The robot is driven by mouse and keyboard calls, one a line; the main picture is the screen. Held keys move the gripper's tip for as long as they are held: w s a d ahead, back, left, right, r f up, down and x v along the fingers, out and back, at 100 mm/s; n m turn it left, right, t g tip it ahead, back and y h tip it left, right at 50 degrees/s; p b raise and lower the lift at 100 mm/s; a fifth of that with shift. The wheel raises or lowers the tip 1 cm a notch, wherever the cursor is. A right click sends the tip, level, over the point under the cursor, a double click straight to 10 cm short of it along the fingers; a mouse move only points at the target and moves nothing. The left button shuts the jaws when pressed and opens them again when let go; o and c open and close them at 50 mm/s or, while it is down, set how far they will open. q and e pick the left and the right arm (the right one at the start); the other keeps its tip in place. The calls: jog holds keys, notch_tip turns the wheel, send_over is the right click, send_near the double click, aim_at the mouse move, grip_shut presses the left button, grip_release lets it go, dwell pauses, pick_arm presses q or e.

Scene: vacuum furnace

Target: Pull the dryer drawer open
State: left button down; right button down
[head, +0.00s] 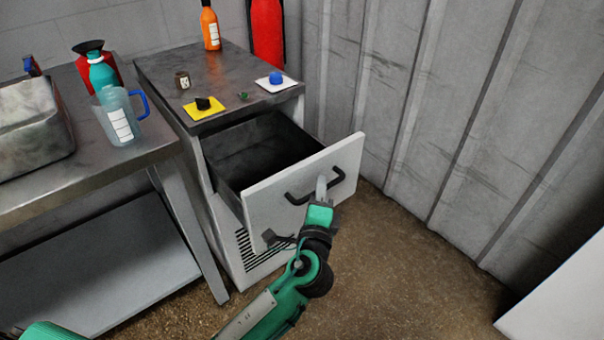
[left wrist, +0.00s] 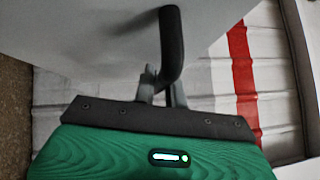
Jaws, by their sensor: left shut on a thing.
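The dryer drawer (head: 262,196) stands pulled well out of the dark-topped cabinet (head: 150,72), and its dark inside looks empty. Its white front carries a black bar handle (head: 299,199), which also shows in the left wrist view (left wrist: 172,40). My left gripper (head: 321,187) is shut on this handle in front of the drawer; in the left wrist view its fingers (left wrist: 160,88) are around the handle's lower end. My right gripper is in neither view.
On the cabinet top are an orange bottle (head: 210,28), a small jar (head: 183,80), a yellow card (head: 204,108) and a white card (head: 277,84). A metal table (head: 90,180) with a jug (head: 118,118) stands left. A corrugated wall (head: 400,100) is behind; floor right of the drawer is clear.

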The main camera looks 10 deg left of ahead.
pick_arm(q)
jog(key=s+d, duration=0.3)
jog(key=d, duration=0.1)
jog(key=shift+s+d, duration=0.35)
jog(key=shift+d, duration=0.05)
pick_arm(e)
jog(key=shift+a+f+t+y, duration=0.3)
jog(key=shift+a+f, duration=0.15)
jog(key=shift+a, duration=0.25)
pick_arm(q)
jog(key=c, duration=1.5)
grip_release()
jog(key=shift+o, duration=0.2)
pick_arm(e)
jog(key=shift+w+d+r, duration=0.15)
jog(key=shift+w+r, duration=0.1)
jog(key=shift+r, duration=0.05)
pick_arm(q)
jog(key=shift+s, duration=0.1)
